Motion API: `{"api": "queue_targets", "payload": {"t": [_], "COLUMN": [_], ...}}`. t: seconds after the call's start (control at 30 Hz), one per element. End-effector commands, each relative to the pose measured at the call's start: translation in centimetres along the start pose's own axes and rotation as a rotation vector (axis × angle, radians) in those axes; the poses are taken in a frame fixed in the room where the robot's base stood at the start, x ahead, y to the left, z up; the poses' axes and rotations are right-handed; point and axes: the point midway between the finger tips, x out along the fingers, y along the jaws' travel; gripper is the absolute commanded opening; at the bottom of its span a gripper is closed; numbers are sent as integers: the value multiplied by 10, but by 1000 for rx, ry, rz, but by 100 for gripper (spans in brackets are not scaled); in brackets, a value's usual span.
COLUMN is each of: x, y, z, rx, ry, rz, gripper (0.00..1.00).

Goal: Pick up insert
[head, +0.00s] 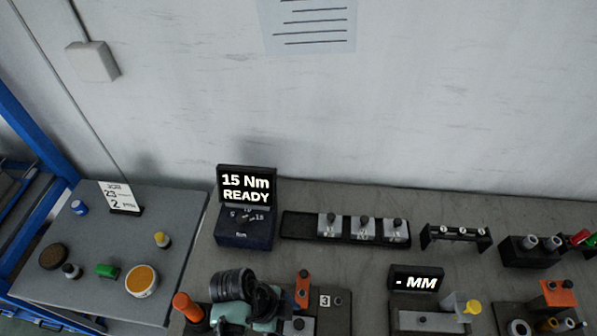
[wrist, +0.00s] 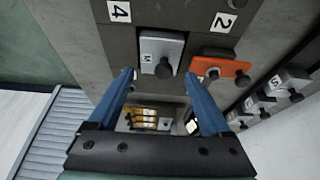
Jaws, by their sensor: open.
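In the wrist view, a grey metal insert (wrist: 160,52) with a letter on its face and a black knob sits in a dark fixture plate (wrist: 180,15). My gripper (wrist: 159,76) is open, with its two blue fingers apart and nothing between the tips. The insert lies just beyond the fingertips, roughly centred between them; I cannot tell the exact gap. Three similar grey inserts stand in a black rack (head: 299,225) in the head view. A grey block (head: 299,326) with a dark knob shows beside my arm there; my fingers are hidden in that view.
An orange clamp (wrist: 222,66) is right beside the insert. Yellow-brown parts (wrist: 145,117) show between my fingers, lower down. A "15 Nm READY" display (head: 246,187) stands behind my arm.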

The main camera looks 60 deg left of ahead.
Motion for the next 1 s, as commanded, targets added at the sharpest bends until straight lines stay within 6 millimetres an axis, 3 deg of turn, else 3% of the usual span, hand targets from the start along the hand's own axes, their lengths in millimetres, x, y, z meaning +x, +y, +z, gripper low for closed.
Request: {"api": "queue_targets", "payload": {"t": [0.3, 0.63, 1.0], "x": [37, 42, 42], "y": [1, 1, 1], "z": [-1, 0, -1], "rx": [0, 0, 1], "ry": [-1, -1, -1], "rz": [1, -1, 0], "gripper": [82, 81, 14]}}
